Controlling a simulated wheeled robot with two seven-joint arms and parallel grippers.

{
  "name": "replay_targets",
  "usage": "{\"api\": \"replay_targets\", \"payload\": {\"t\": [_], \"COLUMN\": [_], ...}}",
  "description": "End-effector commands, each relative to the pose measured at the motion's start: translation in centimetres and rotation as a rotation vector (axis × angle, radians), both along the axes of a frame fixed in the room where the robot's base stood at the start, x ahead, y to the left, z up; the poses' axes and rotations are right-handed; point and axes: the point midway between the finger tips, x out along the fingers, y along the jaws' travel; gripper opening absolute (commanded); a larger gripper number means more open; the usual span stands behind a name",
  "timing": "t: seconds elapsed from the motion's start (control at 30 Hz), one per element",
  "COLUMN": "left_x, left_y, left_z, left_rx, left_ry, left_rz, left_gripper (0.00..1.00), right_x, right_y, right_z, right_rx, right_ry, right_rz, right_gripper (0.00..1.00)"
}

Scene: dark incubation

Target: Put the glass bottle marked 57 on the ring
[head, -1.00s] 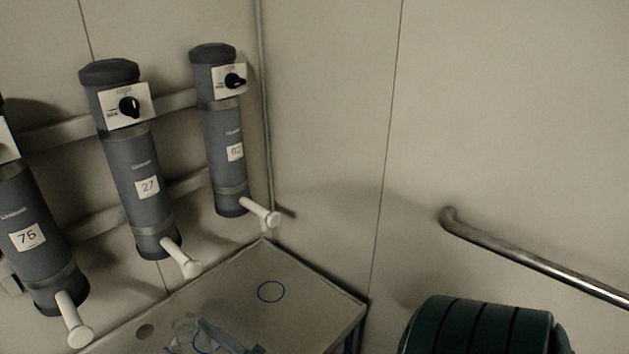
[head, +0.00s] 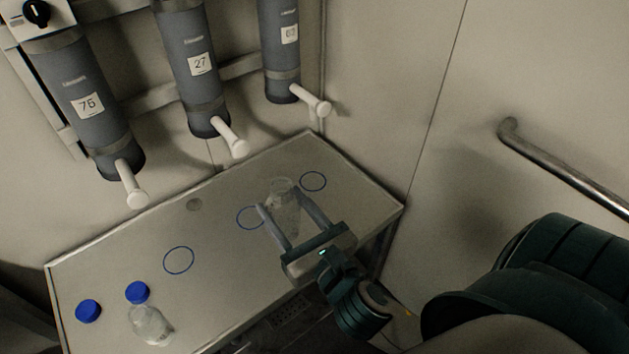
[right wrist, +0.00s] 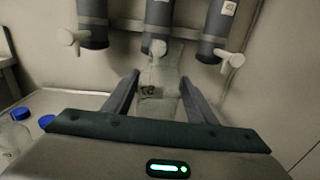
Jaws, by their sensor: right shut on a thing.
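My right gripper (head: 287,220) is shut on a clear glass bottle (head: 282,188), with a finger on each side of it. In the head view the bottle shows between the middle blue ring (head: 239,222) and the right blue ring (head: 313,172). I cannot tell if its base touches the table. A third blue ring (head: 179,274) is further left, empty. My left gripper is not in view.
A capped clear bottle (head: 150,326) and a loose blue cap (head: 88,311) are at the left of the table (head: 225,275). Grey cylinders marked 75 (head: 77,85), 27 (head: 180,50) and one more (head: 279,60) hang above with white spouts. A metal rail (head: 565,168) is at right.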

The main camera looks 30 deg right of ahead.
Motion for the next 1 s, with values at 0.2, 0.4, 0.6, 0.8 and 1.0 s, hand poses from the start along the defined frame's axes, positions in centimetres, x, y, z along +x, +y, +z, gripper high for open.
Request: {"api": "replay_targets", "payload": {"t": [0.2,0.4,0.6,0.8,1.0], "left_x": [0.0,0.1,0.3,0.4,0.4], "left_y": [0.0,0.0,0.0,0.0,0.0], "left_z": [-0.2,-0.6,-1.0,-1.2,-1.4], "left_rx": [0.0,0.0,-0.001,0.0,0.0], "left_ry": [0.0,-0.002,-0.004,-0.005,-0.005], "left_rz": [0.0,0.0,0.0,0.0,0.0], "left_gripper": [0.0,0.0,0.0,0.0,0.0], "right_x": [2.1,6.4,10.9,13.4,14.2], "right_y": [-2.3,-8.0,-16.7,-24.7,-28.9], "right_z": [-1.4,-4.1,-6.5,-8.0,-8.7], "right_rx": [-0.003,-0.004,-0.004,-0.004,-0.003], "right_ry": [-0.001,-0.002,-0.001,-0.002,0.0], "right_rz": [-0.046,-0.153,-0.301,-0.431,-0.499], "right_gripper": [0.21,0.21,0.21,0.21,0.21]}}
